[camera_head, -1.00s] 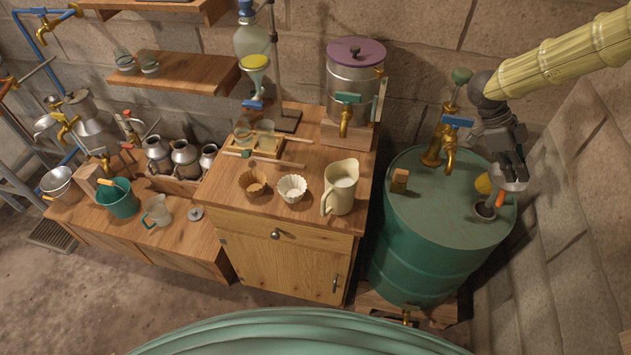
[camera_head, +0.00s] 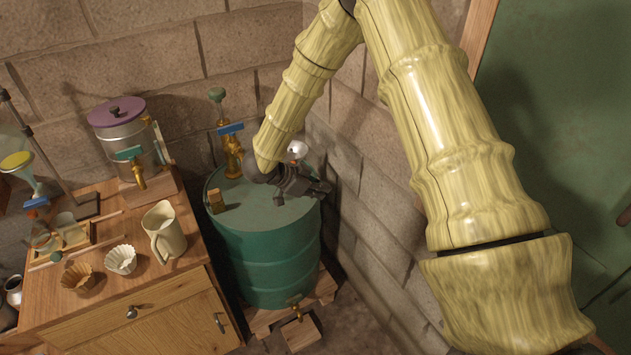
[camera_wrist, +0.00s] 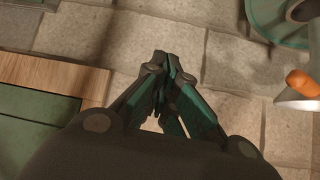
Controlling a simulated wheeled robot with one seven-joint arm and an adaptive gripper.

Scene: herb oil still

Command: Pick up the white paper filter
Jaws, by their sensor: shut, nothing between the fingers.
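The white paper filter (camera_head: 121,259) is a fluted cup standing on the wooden cabinet top in the head view, between a brown fluted filter (camera_head: 80,277) and a cream jug (camera_head: 163,232). My gripper (camera_head: 318,188) is over the right part of the green drum's top, well to the right of the filter. In the wrist view its fingers (camera_wrist: 165,65) are together with nothing between them. The filter is not in the wrist view.
The green drum (camera_head: 265,245) stands right of the cabinet (camera_head: 170,325), with a brass tap (camera_head: 233,158) and a cork (camera_head: 215,201) on top. A steel vessel with a purple lid (camera_head: 120,112) stands behind the filter. A block wall (camera_head: 375,200) is close on the right.

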